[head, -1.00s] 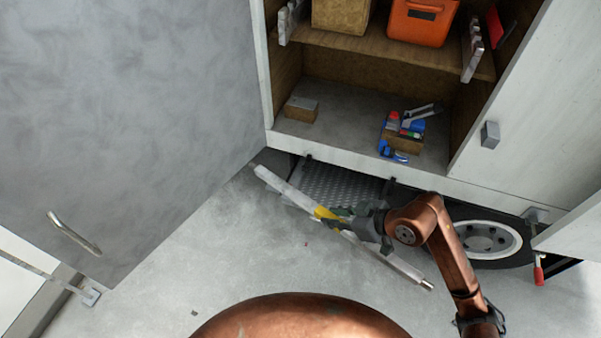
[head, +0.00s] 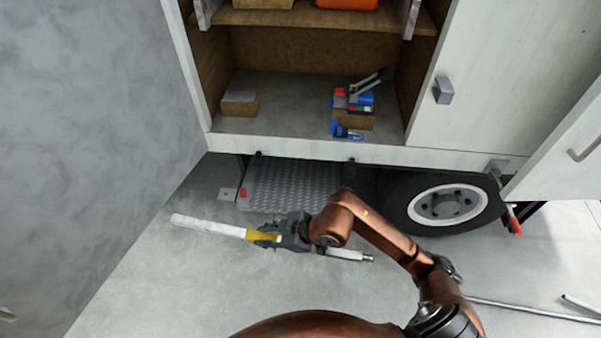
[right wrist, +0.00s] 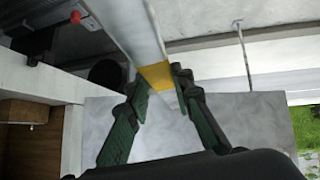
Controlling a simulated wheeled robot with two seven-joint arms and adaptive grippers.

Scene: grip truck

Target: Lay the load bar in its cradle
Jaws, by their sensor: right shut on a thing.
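The load bar (head: 207,226) is a long white bar with a yellow band. It is held low in front of the truck, nearly level across the head view, its right end a little lower. My right gripper (head: 268,238) is shut on it at the yellow band. In the right wrist view the bar (right wrist: 128,28) runs up and away from between the green fingers (right wrist: 160,88). Notched white brackets, a left one (head: 207,12) and a right one (head: 409,18), flank the upper shelf; they look like the cradle, cut off at the top. My left gripper is out of view.
The open compartment holds a grey-topped block (head: 239,103) and blue and red tools (head: 352,103). A tread-plate step (head: 292,187) and a wheel (head: 447,205) are below. A large grey panel (head: 90,130) stands at left. A thin rod (head: 530,311) lies at lower right.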

